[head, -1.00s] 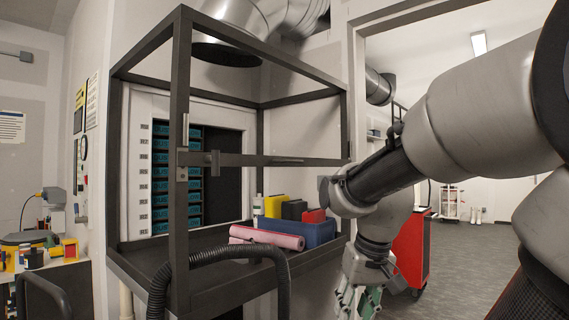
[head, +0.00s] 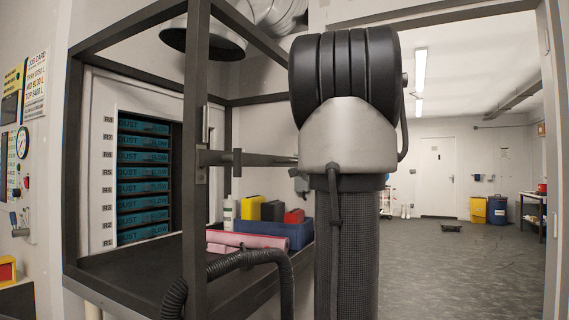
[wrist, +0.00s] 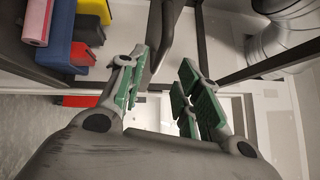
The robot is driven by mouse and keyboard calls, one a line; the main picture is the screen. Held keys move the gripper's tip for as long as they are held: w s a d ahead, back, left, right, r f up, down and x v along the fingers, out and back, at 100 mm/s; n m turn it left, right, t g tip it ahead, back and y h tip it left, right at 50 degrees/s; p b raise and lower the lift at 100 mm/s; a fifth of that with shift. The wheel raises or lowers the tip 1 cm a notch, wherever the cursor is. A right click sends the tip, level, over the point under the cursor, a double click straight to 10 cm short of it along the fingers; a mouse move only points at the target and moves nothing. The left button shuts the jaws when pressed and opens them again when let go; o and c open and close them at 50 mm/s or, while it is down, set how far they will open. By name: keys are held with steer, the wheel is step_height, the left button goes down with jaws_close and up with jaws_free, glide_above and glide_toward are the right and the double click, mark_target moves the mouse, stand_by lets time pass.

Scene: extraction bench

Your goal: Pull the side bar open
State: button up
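The side bar (head: 262,160) is a dark horizontal bar at mid-height across the open side of the dark metal frame. Its left end meets a latch fitting at the front post (head: 196,130). Its right end goes behind my arm in the head view. My gripper (wrist: 166,62) shows only in the wrist view; my arm hides it in the head view. Its green-padded fingers are apart. A dark bar-like piece (wrist: 167,28) lies between or just beyond the fingertips; I cannot tell whether it touches them, or whether it is the side bar.
A frame tray (head: 150,270) holds a pink roll (head: 262,240), a blue bin (head: 299,234) and yellow, black and red boxes. A black hose (head: 225,264) curves in front. Labelled drawers (head: 143,180) stand behind. Open floor (head: 460,255) lies right, through the doorway.

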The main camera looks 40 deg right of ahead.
mark_target(296, 162)
steer(key=x, duration=0.8)
steer(key=shift+s+d, duration=0.1)
steer(key=shift+d, duration=0.05)
steer(key=shift+c, duration=0.2)
jaws_close()
